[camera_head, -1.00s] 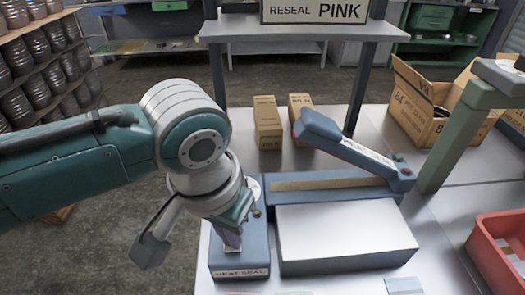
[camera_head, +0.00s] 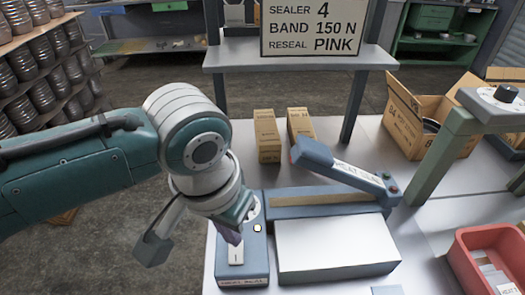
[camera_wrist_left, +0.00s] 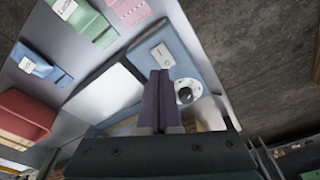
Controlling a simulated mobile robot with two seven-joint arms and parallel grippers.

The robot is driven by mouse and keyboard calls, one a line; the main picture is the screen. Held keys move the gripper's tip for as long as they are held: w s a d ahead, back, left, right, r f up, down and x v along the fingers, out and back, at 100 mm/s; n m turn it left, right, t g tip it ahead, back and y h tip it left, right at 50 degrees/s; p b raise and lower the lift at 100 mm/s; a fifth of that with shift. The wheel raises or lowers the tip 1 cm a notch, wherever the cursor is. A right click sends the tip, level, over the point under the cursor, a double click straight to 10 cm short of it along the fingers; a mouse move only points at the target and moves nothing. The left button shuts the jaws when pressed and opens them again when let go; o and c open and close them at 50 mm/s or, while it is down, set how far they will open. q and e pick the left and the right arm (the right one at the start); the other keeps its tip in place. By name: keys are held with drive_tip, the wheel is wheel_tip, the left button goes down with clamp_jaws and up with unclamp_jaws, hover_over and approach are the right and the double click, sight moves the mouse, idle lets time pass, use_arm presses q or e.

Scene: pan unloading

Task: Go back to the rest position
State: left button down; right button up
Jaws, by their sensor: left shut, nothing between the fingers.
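My left gripper (camera_head: 229,235) hangs over the left end of the workbench, above the blue heat seal box. In the left wrist view its two purple fingers (camera_wrist_left: 158,100) are together with nothing between them. The blue heat seal box (camera_head: 242,262) has a dial and a white switch; in the left wrist view its dial (camera_wrist_left: 186,95) lies just right of the fingers. I cannot tell whether the fingertips touch the box. My right gripper is not in view.
The sealer (camera_head: 325,205) with its raised arm (camera_head: 345,172) and white plate (camera_head: 335,248) stands right of the gripper.

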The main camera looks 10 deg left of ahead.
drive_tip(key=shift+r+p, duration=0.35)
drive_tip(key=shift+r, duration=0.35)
